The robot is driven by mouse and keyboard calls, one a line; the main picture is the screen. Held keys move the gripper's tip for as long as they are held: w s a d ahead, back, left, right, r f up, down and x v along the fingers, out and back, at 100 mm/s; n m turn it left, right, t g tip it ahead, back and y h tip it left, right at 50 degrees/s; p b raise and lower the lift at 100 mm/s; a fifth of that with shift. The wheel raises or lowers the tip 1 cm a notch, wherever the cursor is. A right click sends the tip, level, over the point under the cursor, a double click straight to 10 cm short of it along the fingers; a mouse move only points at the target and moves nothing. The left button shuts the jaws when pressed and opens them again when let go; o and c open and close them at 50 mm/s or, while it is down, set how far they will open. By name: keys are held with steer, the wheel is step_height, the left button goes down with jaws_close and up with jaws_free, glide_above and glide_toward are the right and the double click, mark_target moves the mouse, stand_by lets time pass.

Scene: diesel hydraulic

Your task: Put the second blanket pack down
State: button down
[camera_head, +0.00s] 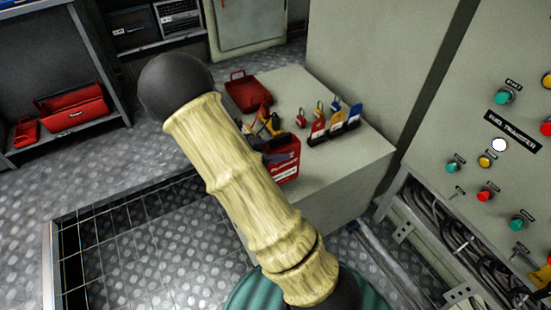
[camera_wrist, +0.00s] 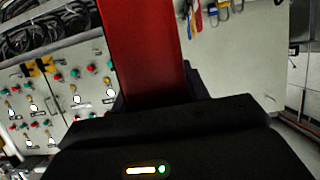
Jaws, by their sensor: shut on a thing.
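A red pack, which I take for the second blanket pack (camera_wrist: 150,45), rises from my gripper (camera_wrist: 160,118) in the wrist view. My gripper is shut on it; the dark gripper body hides the pack's lower end and the fingertips. In the head view the red pack with pale markings (camera_head: 286,165) shows just past my tan-sleeved arm, by the near edge of the grey cabinet top. The arm covers its left part. I cannot tell whether it touches the cabinet. No other blanket pack can be made out for certain.
The grey cabinet (camera_head: 345,165) carries a red case (camera_head: 245,90), yellow-and-black items and a rack of coloured padlocks (camera_head: 335,122). A control panel (camera_head: 490,150) and open cable bay (camera_head: 450,235) stand at right. A red toolbox (camera_head: 75,108) sits on the left shelf. A grid-floored recess (camera_head: 120,245) lies below.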

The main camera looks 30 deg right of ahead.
steer(key=shift+f+b, duration=0.6)
steer(key=shift+f, duration=1.3)
steer(key=c, duration=0.7)
jaws_free()
steer(key=p+v, duration=0.3)
steer(key=v, duration=0.9)
steer(key=shift+a, duration=0.1)
